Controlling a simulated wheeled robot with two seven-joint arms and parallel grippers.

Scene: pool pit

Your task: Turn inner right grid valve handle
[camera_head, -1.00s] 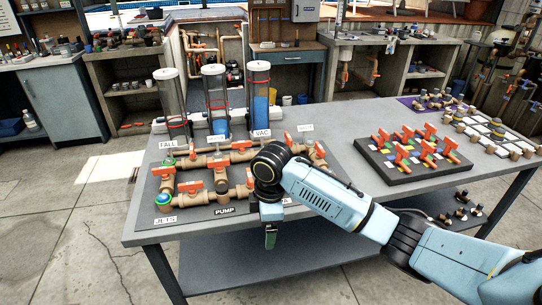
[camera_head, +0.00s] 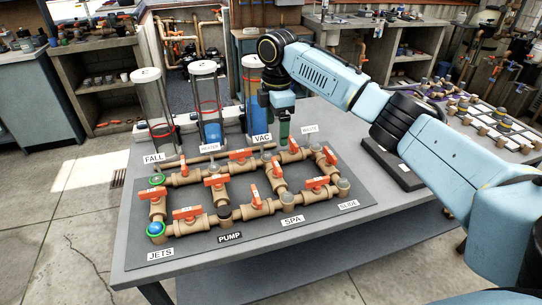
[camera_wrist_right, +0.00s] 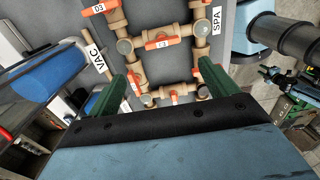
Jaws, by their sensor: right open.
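The grid of tan pipes with orange handles (camera_head: 222,212) lies on a dark mat on the table. The inner right handle (camera_head: 279,168) sits on the inner cross pipe, lying roughly front to back. My right gripper (camera_head: 283,136) hangs above the back right of the grid, pointing down. In the wrist view its green fingers (camera_wrist_right: 164,72) are apart with nothing between them, clear of the handle. My left gripper is not in view.
Clear cylinders (camera_head: 205,105) stand behind the grid. Other orange handles, such as the one by the SLIDE label (camera_head: 317,183), surround the inner one. A dark board (camera_head: 385,165) lies right of the grid, partly behind my arm. The table's front edge is clear.

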